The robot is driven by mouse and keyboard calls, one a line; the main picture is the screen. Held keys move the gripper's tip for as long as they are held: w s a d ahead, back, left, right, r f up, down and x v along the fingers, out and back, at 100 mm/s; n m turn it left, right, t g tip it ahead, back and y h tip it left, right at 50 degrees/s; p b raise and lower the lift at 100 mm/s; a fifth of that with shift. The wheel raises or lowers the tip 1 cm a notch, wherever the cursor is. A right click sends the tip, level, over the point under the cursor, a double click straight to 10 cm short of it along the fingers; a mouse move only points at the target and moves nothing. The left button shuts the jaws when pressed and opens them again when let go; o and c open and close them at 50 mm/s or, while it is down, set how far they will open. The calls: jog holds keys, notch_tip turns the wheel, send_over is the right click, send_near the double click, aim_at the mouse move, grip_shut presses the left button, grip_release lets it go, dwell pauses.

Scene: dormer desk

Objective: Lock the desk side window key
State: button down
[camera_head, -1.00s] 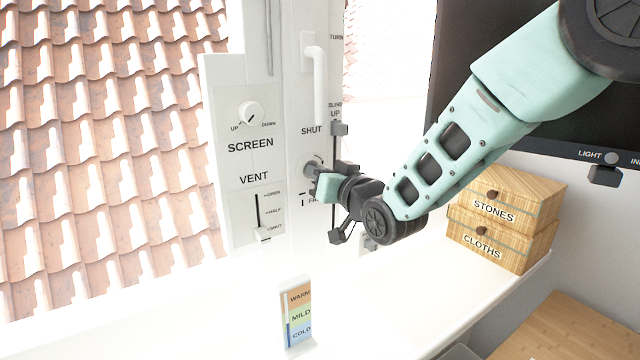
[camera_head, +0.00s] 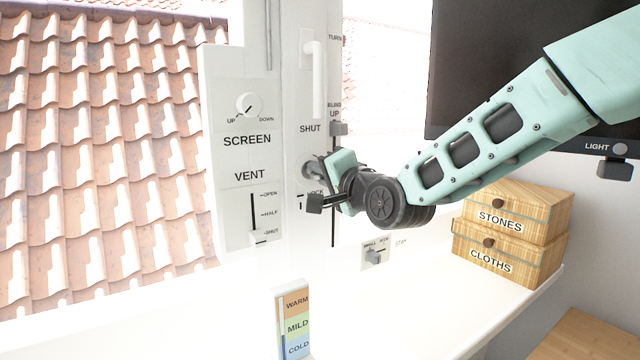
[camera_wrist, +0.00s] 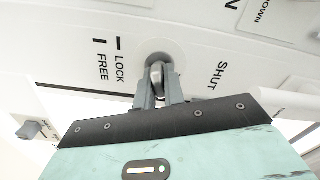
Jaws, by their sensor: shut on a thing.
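The window key sits in a round lock plate on the white window post. In the wrist view the key's grey grip (camera_wrist: 157,73) is between the fingertips of my gripper (camera_wrist: 158,92), which is shut on it. The grip looks roughly parallel to the short mark by LOCK (camera_wrist: 118,68); the mark by FREE (camera_wrist: 102,67) lies crosswise. In the head view the round plate (camera_head: 310,168) shows partly, and my gripper (camera_head: 326,170) hides the key there.
A white handle (camera_head: 318,80) is above the lock. The SCREEN knob (camera_head: 248,104) and VENT slider (camera_head: 258,238) are to its left. A small slider (camera_head: 375,256) sits below right. Wooden boxes (camera_head: 510,230) stand at right; a WARM/MILD/COLD block (camera_head: 295,318) stands on the sill.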

jog(key=shift+d+f+m+b, duration=0.1)
jog(key=shift+m+b, duration=0.85)
jog(key=shift+m, duration=1.25)
jog(key=c, duration=1.5)
grip_release()
jog(key=v, duration=1.7)
jog(key=shift+s+d, duration=0.15)
